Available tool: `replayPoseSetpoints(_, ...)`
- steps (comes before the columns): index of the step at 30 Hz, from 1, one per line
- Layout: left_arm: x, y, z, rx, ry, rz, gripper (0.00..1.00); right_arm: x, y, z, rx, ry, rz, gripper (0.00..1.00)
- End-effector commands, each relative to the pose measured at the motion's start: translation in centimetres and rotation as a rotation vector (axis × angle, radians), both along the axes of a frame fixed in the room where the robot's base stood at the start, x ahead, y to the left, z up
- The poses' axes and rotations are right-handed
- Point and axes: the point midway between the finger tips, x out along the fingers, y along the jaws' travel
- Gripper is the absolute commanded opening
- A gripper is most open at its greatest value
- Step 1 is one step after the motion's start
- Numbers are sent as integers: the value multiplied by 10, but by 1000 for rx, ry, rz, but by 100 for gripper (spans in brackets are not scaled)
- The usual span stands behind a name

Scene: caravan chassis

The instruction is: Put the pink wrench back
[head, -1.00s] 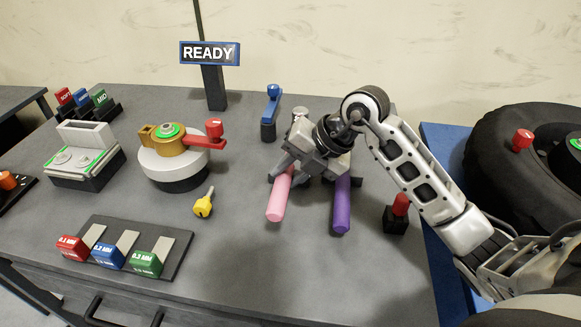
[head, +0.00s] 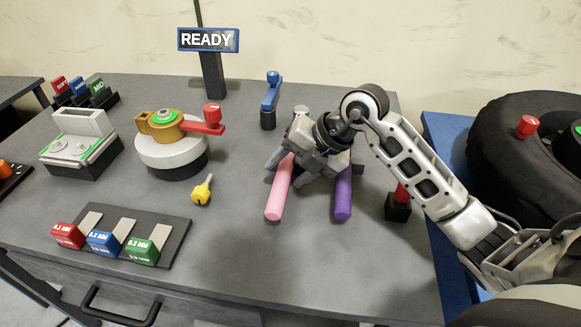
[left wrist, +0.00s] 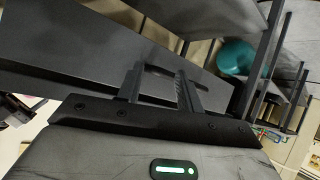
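The pink wrench (head: 277,199) lies on the grey workbench top, its pink handle pointing to the front edge. Its far end is hidden under my right gripper (head: 287,170). The right gripper's fingers are spread, one on each side of the upper pink handle, with no clear grip on it. A dark holder (head: 358,170) shows partly behind the gripper, by the pink and purple handles. The left gripper (left wrist: 158,82) is open and empty in the left wrist view, away from the wrench.
A purple-handled tool (head: 343,198) lies just right of the pink wrench. A red-topped block (head: 398,207) stands under my right forearm. A yellow key-like piece (head: 202,191), a round fixture (head: 172,157) and a gauge tray (head: 178,246) are left. The bench front is clear.

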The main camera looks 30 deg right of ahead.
Motion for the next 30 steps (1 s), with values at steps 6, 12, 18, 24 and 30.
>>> replayPoseSetpoints(6, 2, 0, 1, 0, -5, 1, 36, -2, -2, 0, 0, 7, -1, 52)
replayPoseSetpoints(12, 4, 0, 4, 1, -13, 0, 36, -13, -15, 24, -4, 2, -1, 52)
replayPoseSetpoints(18, 5, 0, 5, 3, -15, 0, 36, -32, -37, 64, -7, 0, -1, 52)
replayPoseSetpoints(24, 5, 0, 4, 3, -12, 0, 36, -50, -56, 100, -4, -1, -3, 52)
replayPoseSetpoints(30, 4, 0, 3, 3, -10, 0, 36, -61, -68, 122, -3, 0, -1, 52)
